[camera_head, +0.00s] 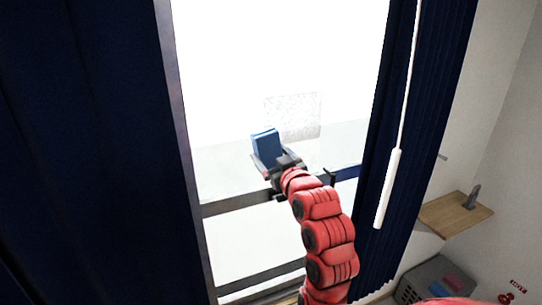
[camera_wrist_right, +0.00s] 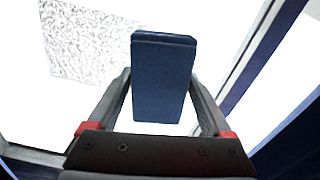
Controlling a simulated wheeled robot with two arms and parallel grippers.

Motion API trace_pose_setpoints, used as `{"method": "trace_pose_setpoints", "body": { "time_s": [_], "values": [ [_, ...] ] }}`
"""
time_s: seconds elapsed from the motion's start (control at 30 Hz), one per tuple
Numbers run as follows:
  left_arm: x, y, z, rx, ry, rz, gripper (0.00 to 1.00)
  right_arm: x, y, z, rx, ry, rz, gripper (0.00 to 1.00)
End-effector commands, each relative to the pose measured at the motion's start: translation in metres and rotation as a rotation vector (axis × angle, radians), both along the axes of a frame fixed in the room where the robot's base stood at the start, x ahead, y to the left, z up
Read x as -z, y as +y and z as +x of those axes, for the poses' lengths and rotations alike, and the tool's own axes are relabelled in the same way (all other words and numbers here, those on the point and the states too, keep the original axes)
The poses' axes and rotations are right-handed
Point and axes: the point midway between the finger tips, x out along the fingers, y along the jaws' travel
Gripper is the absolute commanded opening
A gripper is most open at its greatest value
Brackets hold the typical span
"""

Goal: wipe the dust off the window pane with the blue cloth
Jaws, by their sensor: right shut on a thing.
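The blue cloth (camera_head: 265,143) is a folded, block-like pad held up in front of the window. My right gripper (camera_head: 268,158) is shut on it; the right wrist view shows the cloth (camera_wrist_right: 163,80) between the two fingers. The dust (camera_head: 293,116) is a grey speckled square patch on the window pane (camera_head: 225,160), above and to the right of the cloth in the head view. In the right wrist view the dust (camera_wrist_right: 90,42) is left of the cloth. I cannot tell whether the cloth touches the glass. My left gripper is not in view.
Dark blue curtains hang at the left (camera_head: 80,150) and right (camera_head: 425,110) of the window. A white rod (camera_head: 388,185) hangs before the right curtain. A dark frame bar (camera_head: 235,203) crosses below the cloth. A wooden shelf (camera_head: 455,213) and a grey basket (camera_head: 437,278) are at right.

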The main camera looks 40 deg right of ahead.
Motion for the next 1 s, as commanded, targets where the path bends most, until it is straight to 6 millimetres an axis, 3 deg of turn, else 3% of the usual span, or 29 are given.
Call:
{"method": "trace_pose_setpoints", "body": {
  "time_s": [0.1, 0.6, 1.0],
  "values": [
    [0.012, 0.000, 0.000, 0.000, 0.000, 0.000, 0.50, 0.007, 0.000, -0.001, 0.002, -0.002, -0.002, 0.26],
    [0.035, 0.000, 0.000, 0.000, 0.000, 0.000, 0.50, 0.006, -0.014, 0.057, 0.000, 0.002, 0.000, 0.26],
    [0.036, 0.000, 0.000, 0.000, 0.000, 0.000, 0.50, 0.003, -0.015, 0.062, 0.002, -0.001, 0.000, 0.26]
  ]
}}
